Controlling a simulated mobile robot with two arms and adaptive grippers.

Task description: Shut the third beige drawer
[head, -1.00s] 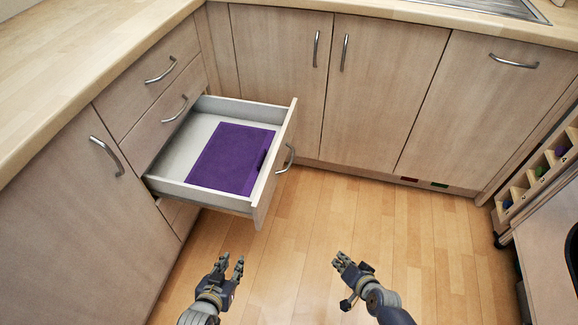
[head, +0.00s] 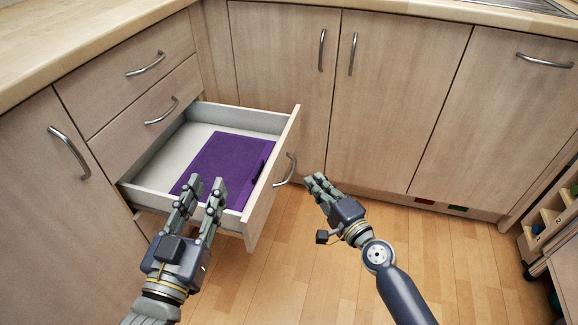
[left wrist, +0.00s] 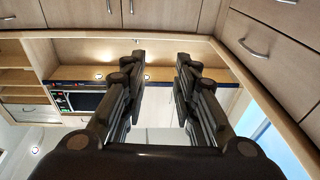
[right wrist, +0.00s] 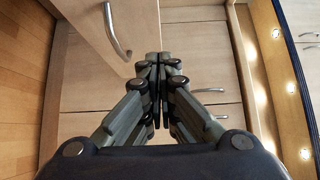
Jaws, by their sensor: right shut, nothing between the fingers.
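The third beige drawer (head: 262,198) stands pulled out below two shut drawers in the head view. Its curved metal handle (head: 290,168) is on the front panel, and a purple flat object (head: 225,160) lies inside. My left gripper (head: 205,181) is open and empty, overlapping the drawer's near side in the picture; its spread fingers show in the left wrist view (left wrist: 160,57). My right gripper (head: 318,181) is shut and empty, just right of the handle and apart from it. In the right wrist view, its closed fingertips (right wrist: 156,58) appear beside the drawer handle (right wrist: 116,34).
Two shut drawers, upper (head: 130,80) and second (head: 150,122), sit above the open one. Cupboard doors (head: 280,80) line the back under the worktop (head: 90,35). A shelf unit with compartments (head: 550,215) stands at the right edge. The wooden floor (head: 320,275) is clear.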

